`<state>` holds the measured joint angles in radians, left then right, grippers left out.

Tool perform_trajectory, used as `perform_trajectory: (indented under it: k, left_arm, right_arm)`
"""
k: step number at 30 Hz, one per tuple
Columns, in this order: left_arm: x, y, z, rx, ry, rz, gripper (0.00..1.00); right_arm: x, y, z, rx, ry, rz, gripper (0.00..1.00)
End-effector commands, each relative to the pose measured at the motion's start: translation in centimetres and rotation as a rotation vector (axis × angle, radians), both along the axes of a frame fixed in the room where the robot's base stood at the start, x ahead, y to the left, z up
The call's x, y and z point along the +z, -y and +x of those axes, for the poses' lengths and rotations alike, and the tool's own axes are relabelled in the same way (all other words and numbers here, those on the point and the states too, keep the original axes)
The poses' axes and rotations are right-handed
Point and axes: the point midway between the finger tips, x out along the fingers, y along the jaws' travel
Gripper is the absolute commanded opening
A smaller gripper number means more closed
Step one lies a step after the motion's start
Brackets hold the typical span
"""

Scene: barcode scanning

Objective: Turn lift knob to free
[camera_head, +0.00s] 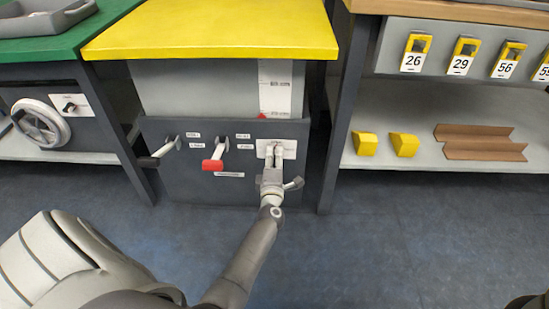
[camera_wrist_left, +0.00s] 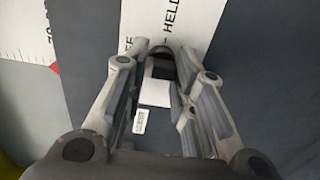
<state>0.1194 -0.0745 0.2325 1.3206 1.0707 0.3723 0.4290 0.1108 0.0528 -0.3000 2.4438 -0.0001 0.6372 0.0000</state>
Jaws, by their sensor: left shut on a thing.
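The lift knob, a small dark piece (camera_wrist_left: 162,69), shows between the fingertips in the left wrist view, in front of a white label plate (camera_wrist_left: 187,18) with partly covered lettering that includes "HELD". In the head view this plate (camera_head: 290,147) is on the right of the dark front panel (camera_head: 225,178) under the yellow table. My left gripper (camera_head: 276,158) reaches the plate and hides the knob there. In the left wrist view my left gripper (camera_wrist_left: 165,62) is shut on the knob, with a finger on each side. My right gripper is not in view.
The yellow tabletop (camera_head: 215,30) overhangs above. A handwheel (camera_head: 42,124) is at far left. Yellow blocks (camera_head: 404,145) lie on the right shelf. The floor in front is clear.

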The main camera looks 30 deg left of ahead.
Motion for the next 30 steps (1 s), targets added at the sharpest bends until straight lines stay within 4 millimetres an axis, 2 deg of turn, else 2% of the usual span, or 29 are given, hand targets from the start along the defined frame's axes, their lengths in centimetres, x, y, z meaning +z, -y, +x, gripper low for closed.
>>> perform_trajectory:
  k: [14,15,19,30]
  left_arm:
    - [-0.26,0.04,-0.13,0.000,0.002,-0.013,0.01]
    - [-0.26,0.04,-0.13,0.000,0.002,-0.013,0.29]
    - [-0.19,0.02,-0.09,0.000,0.003,-0.012,0.45]
    - [-0.14,0.26,-0.41,0.000,0.004,-0.010,0.45]
  right_arm:
    - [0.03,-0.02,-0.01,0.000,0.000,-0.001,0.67]
    - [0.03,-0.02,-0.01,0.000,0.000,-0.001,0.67]
    - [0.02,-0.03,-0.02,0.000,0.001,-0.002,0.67]
    - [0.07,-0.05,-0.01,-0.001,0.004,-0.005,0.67]
